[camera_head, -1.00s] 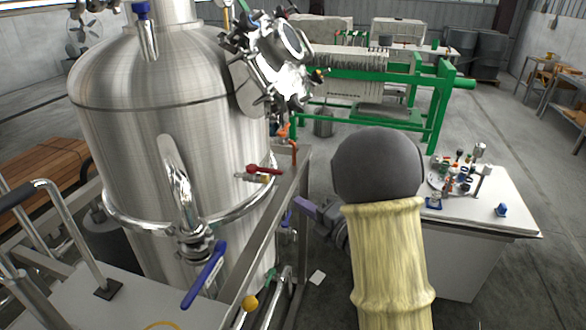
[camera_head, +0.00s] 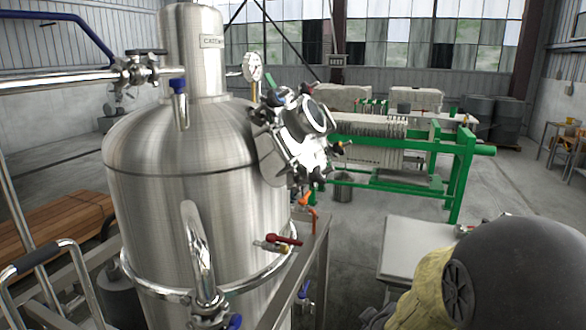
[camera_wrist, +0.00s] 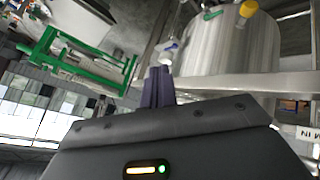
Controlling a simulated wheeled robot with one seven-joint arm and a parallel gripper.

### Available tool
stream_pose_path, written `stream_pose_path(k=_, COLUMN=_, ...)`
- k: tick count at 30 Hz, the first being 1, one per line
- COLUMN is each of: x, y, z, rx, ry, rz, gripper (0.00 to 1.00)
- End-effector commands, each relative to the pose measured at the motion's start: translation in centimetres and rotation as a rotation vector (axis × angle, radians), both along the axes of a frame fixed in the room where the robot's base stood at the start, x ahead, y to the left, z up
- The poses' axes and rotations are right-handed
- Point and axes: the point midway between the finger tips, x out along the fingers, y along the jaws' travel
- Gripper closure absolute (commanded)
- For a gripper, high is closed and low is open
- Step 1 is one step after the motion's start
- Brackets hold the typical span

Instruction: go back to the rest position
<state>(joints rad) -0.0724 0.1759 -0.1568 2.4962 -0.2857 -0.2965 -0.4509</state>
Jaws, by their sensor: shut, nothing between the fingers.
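My gripper (camera_wrist: 158,84) shows in the wrist view as two dark purple fingers, close together with nothing between them. Its tips are in front of a metal frame and a steel vessel, but I cannot tell the distance. In the head view my arm fills the lower right, with a dark rounded joint and a yellowish sleeve, and it hides the gripper there.
A large steel tank (camera_head: 150,190) with pipes and a red-handled valve (camera_head: 284,239) stands at left. A green-framed filter press (camera_head: 465,160) stands behind. A white-topped table (camera_head: 408,248) is partly hidden by my arm. Grey floor between tank and table is open.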

Motion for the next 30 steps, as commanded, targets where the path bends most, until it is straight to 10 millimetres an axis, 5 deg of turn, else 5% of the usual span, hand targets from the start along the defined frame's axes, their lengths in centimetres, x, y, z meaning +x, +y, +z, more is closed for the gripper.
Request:
stream_pose_path(k=9, x=-9.8, y=1.0, z=-1.5, rx=0.261, ry=0.382, rz=-0.467, gripper=1.00)
stream_pose_path(k=13, x=-12.5, y=1.7, z=-1.6, rx=0.313, ry=0.479, rz=-0.583, gripper=1.00)
stream_pose_path(k=30, x=-13.2, y=1.9, z=-1.7, rx=0.323, ry=0.508, rz=-0.612, gripper=1.00)
